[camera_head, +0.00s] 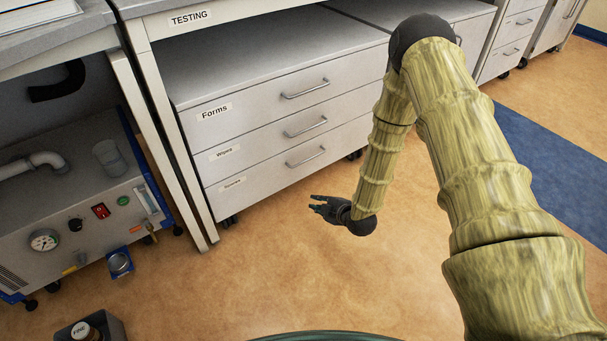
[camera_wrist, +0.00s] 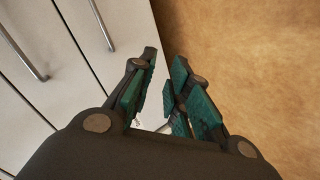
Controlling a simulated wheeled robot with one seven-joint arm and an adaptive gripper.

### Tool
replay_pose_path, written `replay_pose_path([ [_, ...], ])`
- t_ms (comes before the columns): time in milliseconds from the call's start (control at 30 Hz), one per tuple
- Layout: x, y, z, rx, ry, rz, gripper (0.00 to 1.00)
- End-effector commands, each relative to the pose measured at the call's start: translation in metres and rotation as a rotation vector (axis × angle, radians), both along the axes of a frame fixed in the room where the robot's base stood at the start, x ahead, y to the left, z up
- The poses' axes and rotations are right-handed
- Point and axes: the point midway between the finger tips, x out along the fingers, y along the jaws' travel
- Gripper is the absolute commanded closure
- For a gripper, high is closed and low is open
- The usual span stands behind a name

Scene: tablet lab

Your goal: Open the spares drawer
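The spares drawer (camera_head: 270,168) is the bottom one of three pale drawers under the "TESTING" bench. Its small label (camera_head: 232,184) is hard to read. The drawer is closed, flush with those above. Its bar handle (camera_head: 305,157) is on the front. My gripper (camera_head: 314,203) is low over the floor, in front of and below this drawer, apart from the handle. In the wrist view, the fingers (camera_wrist: 164,70) are apart, with no object visibly held. The lowest drawer front (camera_wrist: 125,45) and its handle (camera_wrist: 101,25) lie to their left.
The Forms drawer (camera_head: 270,103) and Wipes drawer (camera_head: 260,140) are shut above. A bench leg (camera_head: 166,140) and a machine with a gauge (camera_head: 44,240) stand left. A small open box with a bottle (camera_head: 88,330) is at lower left. The floor (camera_head: 290,275) in front is clear.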

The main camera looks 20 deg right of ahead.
Motion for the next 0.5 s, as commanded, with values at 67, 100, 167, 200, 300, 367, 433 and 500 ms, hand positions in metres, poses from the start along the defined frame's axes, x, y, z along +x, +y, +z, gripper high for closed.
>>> replay_pose_path([
  [67, 0.034, -0.011, -0.009, -0.08, -0.125, 0.062, 0.82],
  [100, 0.047, -0.015, -0.007, -0.121, -0.182, 0.092, 0.82],
  [167, 0.065, -0.021, -0.003, -0.181, -0.261, 0.13, 0.82],
  [200, 0.076, -0.025, 0.001, -0.218, -0.31, 0.151, 0.82],
  [300, 0.095, -0.032, 0.008, -0.295, -0.405, 0.19, 0.82],
  [367, 0.103, -0.036, 0.012, -0.329, -0.443, 0.204, 0.82],
  [433, 0.109, -0.038, 0.016, -0.356, -0.475, 0.217, 0.82],
  [500, 0.113, -0.039, 0.018, -0.372, -0.492, 0.224, 0.82],
])
